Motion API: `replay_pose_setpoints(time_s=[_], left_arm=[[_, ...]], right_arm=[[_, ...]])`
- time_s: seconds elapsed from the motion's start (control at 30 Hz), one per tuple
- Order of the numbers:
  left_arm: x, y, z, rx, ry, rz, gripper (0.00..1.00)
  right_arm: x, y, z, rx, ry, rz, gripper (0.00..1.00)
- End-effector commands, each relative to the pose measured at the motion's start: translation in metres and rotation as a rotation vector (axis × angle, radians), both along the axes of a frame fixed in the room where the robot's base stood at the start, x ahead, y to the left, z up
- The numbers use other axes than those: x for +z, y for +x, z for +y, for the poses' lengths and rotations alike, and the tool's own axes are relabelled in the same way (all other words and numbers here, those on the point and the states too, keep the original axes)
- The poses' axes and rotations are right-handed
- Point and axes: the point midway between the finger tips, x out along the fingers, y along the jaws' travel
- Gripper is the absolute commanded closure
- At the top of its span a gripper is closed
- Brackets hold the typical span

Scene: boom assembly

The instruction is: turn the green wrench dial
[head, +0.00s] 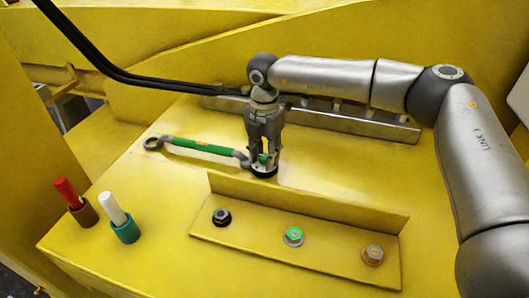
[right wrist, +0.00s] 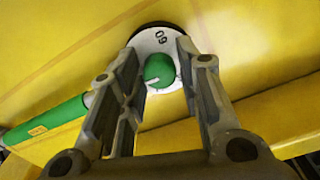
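The green wrench (head: 200,147) lies on the yellow surface, with an open ring at its left end. Its dial (head: 263,172) is at the right end, a dark-rimmed disc with a green knob. My right gripper (head: 264,160) points down over the dial. Its fingers (right wrist: 160,62) are parted, one on each side of the knob, with a small gap visible on the right. My left gripper is not in view.
A yellow angle bracket (head: 335,250) with black, green and orange-brown bolts stands in front. A red-topped peg (head: 75,202) and a white peg in a green collar (head: 119,217) stand at left. A metal rail (head: 350,121) runs behind the gripper. Black cables hang at upper left.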

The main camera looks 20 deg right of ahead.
Motion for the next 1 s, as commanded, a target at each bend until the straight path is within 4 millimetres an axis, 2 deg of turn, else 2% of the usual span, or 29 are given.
replay_pose_setpoints(time_s=[0.03,0.2,0.57,1.0], left_arm=[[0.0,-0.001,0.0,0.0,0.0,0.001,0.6],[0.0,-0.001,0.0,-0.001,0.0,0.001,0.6],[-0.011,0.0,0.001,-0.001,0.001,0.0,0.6],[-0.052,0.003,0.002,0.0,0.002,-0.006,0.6]], right_arm=[[0.0,0.0,0.0,0.0,0.0,0.0,0.78],[0.0,0.0,0.0,0.0,0.0,0.0,0.99],[-0.002,0.0,0.0,0.063,-0.001,-0.001,0.99],[-0.004,0.001,0.0,0.412,0.002,-0.003,1.0]])
